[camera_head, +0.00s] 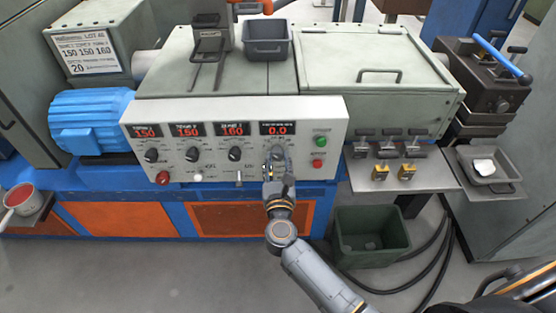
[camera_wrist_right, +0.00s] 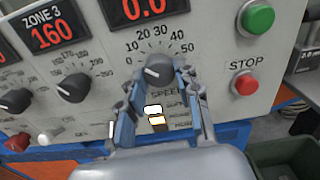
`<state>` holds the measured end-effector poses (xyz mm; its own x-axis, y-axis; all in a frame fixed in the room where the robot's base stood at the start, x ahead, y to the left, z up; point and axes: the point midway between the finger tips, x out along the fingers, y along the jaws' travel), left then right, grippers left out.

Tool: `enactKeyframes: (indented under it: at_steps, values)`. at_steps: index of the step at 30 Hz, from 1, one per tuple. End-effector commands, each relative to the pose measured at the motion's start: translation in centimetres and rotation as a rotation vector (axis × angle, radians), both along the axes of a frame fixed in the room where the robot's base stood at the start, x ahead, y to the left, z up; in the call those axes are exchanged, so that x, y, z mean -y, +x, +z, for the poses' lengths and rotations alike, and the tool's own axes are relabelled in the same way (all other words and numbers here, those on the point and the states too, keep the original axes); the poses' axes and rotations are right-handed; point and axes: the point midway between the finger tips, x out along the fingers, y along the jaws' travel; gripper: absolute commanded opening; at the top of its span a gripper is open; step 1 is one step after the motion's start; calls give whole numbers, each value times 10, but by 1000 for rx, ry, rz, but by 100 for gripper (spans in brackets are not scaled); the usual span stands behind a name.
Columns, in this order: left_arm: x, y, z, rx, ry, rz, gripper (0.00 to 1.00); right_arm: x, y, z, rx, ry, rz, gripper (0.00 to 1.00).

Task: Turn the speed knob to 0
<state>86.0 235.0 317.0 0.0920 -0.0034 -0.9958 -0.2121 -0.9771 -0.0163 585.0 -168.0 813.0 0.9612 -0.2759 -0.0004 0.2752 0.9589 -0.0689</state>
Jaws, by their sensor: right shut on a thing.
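The speed knob (camera_wrist_right: 159,68) is a dark grey dial on the control panel (camera_head: 225,112), ringed by a scale from 0 to 50. Its pale pointer mark appears toward the left, on the 0 side. The display above it (camera_head: 278,128) reads 0.0. My left gripper is not in view.
Zone knobs (camera_wrist_right: 73,87) are to the left. A green button (camera_wrist_right: 257,17) and a red stop button (camera_wrist_right: 245,83) are to the right. A green bin (camera_head: 370,235) stands on the floor.

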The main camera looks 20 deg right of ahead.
Motion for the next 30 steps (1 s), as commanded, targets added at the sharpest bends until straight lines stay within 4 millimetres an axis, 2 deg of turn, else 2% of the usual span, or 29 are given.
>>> enactKeyframes:
  at_steps: [18, 30]
  values:
    - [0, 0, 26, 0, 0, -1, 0, 1, 0, 2, -108, -373, -1, 1]
    - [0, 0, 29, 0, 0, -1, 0, 0, 0, 1, -130, -453, 0, 1]
